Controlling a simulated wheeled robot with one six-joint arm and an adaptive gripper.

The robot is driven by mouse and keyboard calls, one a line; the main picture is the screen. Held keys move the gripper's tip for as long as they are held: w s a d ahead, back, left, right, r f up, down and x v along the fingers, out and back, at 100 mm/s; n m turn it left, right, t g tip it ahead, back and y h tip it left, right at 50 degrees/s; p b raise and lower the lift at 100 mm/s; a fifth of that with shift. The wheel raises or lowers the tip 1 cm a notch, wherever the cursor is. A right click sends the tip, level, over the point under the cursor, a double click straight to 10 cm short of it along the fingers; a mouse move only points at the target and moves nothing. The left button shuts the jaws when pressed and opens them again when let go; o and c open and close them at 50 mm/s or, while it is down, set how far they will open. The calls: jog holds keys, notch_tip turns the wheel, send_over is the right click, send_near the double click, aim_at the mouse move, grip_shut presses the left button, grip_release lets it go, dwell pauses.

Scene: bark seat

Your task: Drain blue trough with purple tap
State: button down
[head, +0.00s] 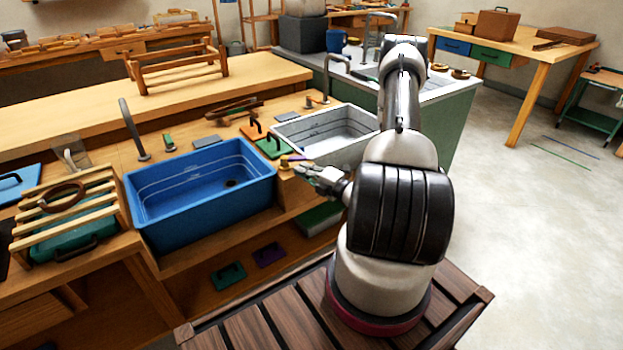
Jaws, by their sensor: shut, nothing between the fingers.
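The blue trough (151,217) is set in the wooden bench at centre left. A dark round spot, like a drain hole, shows on its floor. I cannot tell how much water is in it. A small purple piece (299,157), perhaps the purple tap's handle, lies on the bench between the blue trough and the grey basin, beside a yellowish part. My gripper (302,169) is shut and empty, just in front of the purple piece and to the right of the trough's rim. I cannot tell whether it touches the piece. My fingers partly hide that spot.
A grey metal basin (290,133) stands to the right, partly behind my arm. Green and orange boards (268,147) lie near the purple piece. A slatted rack (65,205) is at left. Green and purple pieces (268,254) sit on the shelf below.

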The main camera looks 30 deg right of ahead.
aim_at(299, 161)
jog(key=shift+w+d, duration=0.3)
jog(key=shift+w, duration=0.45)
jog(key=shift+w+d+n+g+y, duration=0.15)
jog(key=shift+d+n+g+y, duration=0.2)
jog(key=shift+n+y, duration=0.4)
jog(key=shift+w+d+n+g+y, duration=0.2)
jog(key=shift+d+n+g+y, duration=0.2)
jog(key=shift+y, duration=0.45)
jog(key=n+g+y, duration=0.1)
jog(key=w+d+n+g+y, duration=0.1)
jog(key=y, duration=0.1)
jog(key=shift+d+n, duration=0.1)
jog(key=shift+n, duration=0.15)
jog(key=shift+w+d, duration=0.3)
jog(key=shift+w, duration=0.1)
jog(key=a+v, duration=0.1)
jog(key=v, duration=1.2)
jog(key=shift+s, duration=0.4)
